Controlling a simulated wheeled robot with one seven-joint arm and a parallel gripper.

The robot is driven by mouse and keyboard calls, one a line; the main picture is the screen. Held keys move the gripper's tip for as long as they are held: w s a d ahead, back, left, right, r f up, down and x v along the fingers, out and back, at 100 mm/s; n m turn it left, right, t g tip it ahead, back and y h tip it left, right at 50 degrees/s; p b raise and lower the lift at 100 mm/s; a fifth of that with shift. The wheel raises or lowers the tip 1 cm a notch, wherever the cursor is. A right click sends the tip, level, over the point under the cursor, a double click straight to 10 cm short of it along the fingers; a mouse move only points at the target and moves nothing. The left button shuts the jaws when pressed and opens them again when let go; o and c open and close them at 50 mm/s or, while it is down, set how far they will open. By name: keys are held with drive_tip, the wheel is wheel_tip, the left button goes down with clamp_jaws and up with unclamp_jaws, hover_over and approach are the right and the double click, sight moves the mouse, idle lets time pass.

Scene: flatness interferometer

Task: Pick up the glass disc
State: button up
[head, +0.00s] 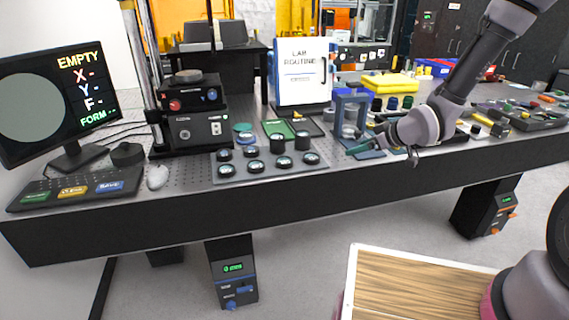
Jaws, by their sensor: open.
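I cannot single out one glass disc. Several small round black pieces with pale, glassy tops stand in rows on a grey plate (268,179) at the front of the bench; one is a disc-topped piece at the front middle (256,166).
A monitor (28,110), keyboard (75,188) and mouse (157,177) are at the left. A black instrument (190,132) stands behind the plate's left side. A white "LAB ROUTINE" board (303,72) stands behind. Coloured parts crowd the bench's right. A wood-topped surface (420,285) is in front.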

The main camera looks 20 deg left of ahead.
drive_tip(key=s+a+f+n+y, duration=0.1)
drive_tip(key=s+a+f+y, duration=0.25)
drive_tip(key=a, duration=0.25)
drive_tip(key=y, duration=0.2)
approach(287, 161)
drive_tip(key=shift+y, duration=0.35)
drive_tip(key=x, duration=0.9)
drive_tip(key=shift+w+a+f, duration=0.15)
drive_tip(key=shift+f, duration=0.15)
drive_tip(key=c, duration=1)
